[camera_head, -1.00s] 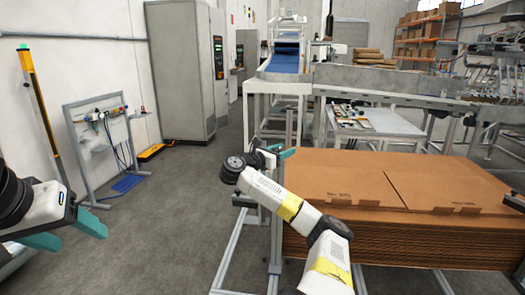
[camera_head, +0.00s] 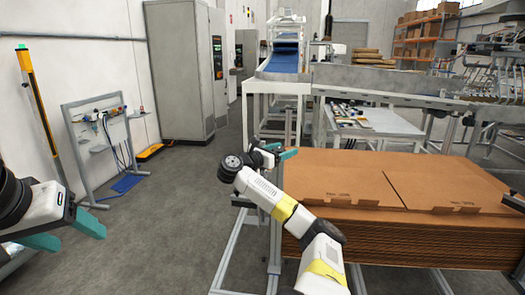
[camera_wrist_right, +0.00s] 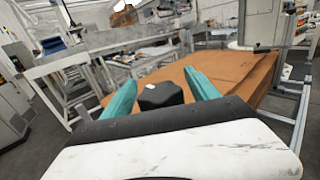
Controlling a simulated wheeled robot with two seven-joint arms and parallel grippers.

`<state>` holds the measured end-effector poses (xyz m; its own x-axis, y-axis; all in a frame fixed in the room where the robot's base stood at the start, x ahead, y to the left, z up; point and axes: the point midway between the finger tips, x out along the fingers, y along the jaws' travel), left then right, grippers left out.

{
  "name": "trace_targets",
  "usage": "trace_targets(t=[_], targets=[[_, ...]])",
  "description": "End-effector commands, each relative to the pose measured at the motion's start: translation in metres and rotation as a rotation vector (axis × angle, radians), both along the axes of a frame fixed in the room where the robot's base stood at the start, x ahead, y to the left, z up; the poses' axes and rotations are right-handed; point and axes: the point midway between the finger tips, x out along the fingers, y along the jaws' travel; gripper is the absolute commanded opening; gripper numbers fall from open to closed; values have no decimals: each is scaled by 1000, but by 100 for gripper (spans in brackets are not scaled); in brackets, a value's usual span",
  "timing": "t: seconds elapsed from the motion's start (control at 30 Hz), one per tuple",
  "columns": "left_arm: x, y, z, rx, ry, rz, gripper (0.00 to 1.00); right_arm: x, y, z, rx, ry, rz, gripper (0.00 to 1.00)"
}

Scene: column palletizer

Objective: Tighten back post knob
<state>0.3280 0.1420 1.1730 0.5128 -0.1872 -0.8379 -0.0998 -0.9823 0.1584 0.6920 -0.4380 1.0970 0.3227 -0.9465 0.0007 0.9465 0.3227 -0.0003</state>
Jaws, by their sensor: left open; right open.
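A black faceted knob (camera_wrist_right: 160,96) shows in the right wrist view, between the two teal fingers of my right gripper (camera_wrist_right: 163,88). The fingers stand apart on either side of it, and I cannot tell whether they touch it. In the head view, my right gripper (camera_head: 281,151) is at the back left corner of the cardboard stack, beside a grey metal post (camera_head: 289,122). The knob cannot be made out there. My left gripper (camera_head: 76,232) is open and empty at the left edge, above the floor and far from the post.
A tall stack of flat brown cardboard (camera_head: 390,225) fills the right side, close to my right arm. A grey metal frame (camera_head: 228,250) stands at its left. A conveyor (camera_head: 285,62) and a white table (camera_head: 385,122) are behind. The floor (camera_head: 165,215) between my arms is clear.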

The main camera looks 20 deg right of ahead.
Motion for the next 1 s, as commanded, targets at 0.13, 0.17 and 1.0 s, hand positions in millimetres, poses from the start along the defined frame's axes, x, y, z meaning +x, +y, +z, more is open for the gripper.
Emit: trace_targets(t=[0.13,0.17,1.0], targets=[[0,0,0,0,0,0,63,-1,6,0,0,0,2,68],[0,0,0,0,0,0,63,-2,10,0,0,0,2,68],[0,0,0,0,0,0,63,-25,74,0,0,0,0,68]])
